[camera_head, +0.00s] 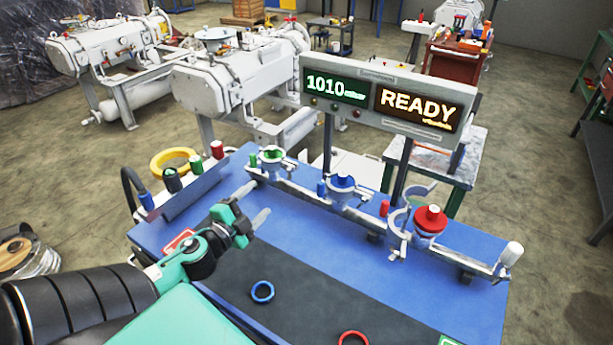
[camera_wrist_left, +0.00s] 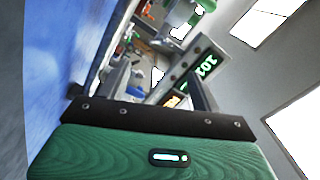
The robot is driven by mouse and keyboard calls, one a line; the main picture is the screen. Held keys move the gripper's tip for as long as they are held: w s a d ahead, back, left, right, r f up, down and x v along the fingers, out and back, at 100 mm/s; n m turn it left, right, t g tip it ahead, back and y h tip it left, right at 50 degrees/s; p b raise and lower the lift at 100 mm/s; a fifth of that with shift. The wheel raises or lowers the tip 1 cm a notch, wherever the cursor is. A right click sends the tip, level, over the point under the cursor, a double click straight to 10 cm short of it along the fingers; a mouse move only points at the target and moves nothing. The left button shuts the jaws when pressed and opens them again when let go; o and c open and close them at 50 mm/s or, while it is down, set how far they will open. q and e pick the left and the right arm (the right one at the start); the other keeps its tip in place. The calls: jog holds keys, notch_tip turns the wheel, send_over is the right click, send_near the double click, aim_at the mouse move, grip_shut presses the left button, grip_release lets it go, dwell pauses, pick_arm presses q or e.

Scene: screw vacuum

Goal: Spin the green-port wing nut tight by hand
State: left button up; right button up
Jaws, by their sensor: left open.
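The green port (camera_head: 272,155) stands at the far left end of the metal manifold, with a green top and a pale clamp around it. Its wing nut is too small to tell clearly at this size. My left gripper (camera_head: 256,202) is above the blue table, in front of and below the green port in the head view, apart from it. Its two pale fingers are spread and nothing is between them. In the left wrist view the green gripper body fills the bottom, and the port is not clearly made out. My right gripper is not in view.
The blue port (camera_head: 343,182) and red port (camera_head: 430,221) stand further right on the manifold. A display (camera_head: 385,98) reading 1010 and READY rises behind. A blue ring (camera_head: 262,292) and a red ring (camera_head: 353,338) lie on the dark mat (camera_head: 310,300).

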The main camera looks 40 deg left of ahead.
aim_at(287, 171)
pick_arm(q)
jog(key=w+p, duration=0.1)
jog(key=w, duration=0.3)
jog(key=w+a, duration=0.1)
jog(key=w, duration=0.3)
jog(key=w+p, duration=0.1)
jog(key=w, duration=0.4)
jog(key=shift+a+r+p, duration=0.1)
jog(key=shift+a+p, duration=0.05)
jog(key=shift+p, duration=0.15)
jog(key=shift+w, duration=0.35)
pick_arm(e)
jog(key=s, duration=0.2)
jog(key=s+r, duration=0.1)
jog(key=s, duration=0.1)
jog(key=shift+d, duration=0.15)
pick_arm(q)
jog(key=c, duration=1)
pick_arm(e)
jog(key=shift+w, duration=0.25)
